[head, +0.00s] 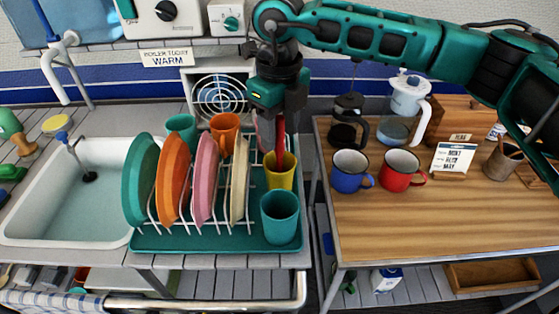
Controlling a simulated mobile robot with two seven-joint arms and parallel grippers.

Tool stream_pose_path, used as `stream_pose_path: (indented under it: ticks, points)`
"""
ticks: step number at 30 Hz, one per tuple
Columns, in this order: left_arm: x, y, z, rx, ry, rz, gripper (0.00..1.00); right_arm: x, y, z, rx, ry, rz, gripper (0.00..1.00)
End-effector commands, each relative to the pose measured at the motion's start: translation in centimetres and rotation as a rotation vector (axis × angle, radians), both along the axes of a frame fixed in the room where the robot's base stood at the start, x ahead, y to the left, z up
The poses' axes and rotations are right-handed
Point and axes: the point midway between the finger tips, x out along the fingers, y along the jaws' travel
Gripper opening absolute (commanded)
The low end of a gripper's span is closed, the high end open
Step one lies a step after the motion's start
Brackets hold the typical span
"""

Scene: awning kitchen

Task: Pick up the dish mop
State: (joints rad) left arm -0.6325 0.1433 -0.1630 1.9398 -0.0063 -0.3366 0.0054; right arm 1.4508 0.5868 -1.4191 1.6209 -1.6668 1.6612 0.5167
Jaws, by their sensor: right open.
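A red upright handle (281,136) stands in a yellow cup (281,172) at the right end of the dish rack; it appears to be the dish mop, with its lower end hidden in the cup. My right gripper (277,118) points down directly over the cup, open, with its fingers around or beside the upper part of the handle. The picture does not show whether they touch it. The gripper body hides the top of the handle. My left gripper is out of view.
The teal rack tray (190,243) holds several upright plates, an orange mug (224,128) and a teal cup (280,217) in front of the yellow one. A sink (75,205) is left. A wooden table (440,225) with blue and red mugs is right.

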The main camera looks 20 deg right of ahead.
Motion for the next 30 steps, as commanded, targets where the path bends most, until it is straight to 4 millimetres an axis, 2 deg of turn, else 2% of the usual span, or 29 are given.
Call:
stream_pose_path:
  ticks: [3, 6, 14, 27, 30]
  points:
    - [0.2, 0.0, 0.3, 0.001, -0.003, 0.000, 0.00, -0.1, -0.1, -1.7, 0.000, 0.002, -0.001, 0.50]
    - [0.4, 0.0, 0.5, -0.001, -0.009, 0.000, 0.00, 0.0, -0.1, -2.5, 0.000, 0.000, -0.001, 0.50]
    - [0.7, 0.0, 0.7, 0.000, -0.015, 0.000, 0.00, 0.0, 0.0, -2.8, 0.001, 0.000, -0.001, 0.49]
    - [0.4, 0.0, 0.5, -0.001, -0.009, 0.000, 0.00, 0.0, 0.0, -2.7, 0.001, 0.000, 0.000, 0.07]
    - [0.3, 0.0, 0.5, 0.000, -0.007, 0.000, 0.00, 0.0, 0.0, -2.7, 0.001, 0.000, 0.000, 0.00]
